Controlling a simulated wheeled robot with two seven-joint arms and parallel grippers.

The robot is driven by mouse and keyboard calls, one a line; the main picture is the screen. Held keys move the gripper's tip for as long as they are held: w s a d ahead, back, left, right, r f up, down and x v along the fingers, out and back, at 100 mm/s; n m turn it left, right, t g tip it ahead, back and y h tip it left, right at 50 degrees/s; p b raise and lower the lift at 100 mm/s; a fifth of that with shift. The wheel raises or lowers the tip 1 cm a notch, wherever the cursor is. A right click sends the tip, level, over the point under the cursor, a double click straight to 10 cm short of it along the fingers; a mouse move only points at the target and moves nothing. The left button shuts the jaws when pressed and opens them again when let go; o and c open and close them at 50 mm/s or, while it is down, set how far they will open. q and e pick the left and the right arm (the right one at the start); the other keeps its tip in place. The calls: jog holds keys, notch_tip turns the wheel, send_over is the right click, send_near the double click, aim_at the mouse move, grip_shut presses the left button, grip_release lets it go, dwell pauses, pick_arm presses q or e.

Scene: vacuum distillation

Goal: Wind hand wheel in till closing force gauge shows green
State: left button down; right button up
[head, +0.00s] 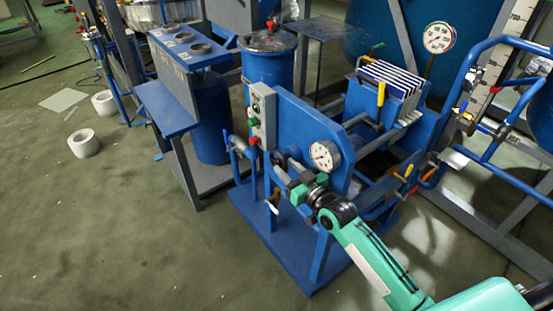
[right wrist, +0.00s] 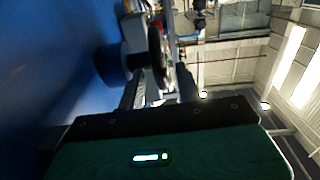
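The blue filter press (head: 300,125) stands on a blue base plate in the middle of the head view. A round white-faced gauge (head: 325,155) sits on its near end; its needle and any green band are too small to read. My right gripper (head: 288,180) is at the press's near end, just below and left of this gauge, where the hand wheel is largely hidden and hard to make out. Whether its fingers grip the wheel cannot be told. The right wrist view shows a dark round part (right wrist: 157,55) close ahead, edge-on. My left gripper is out of view.
A grey button box (head: 263,115) stands left of the gauge. A second gauge (head: 439,37) rises behind the white filter plates (head: 393,78). A blue tube frame (head: 490,150) stands at right. White rolls (head: 84,143) lie on the open floor at left.

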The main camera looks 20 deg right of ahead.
aim_at(277, 159)
jog(key=shift+x, duration=2.7)
grip_shut()
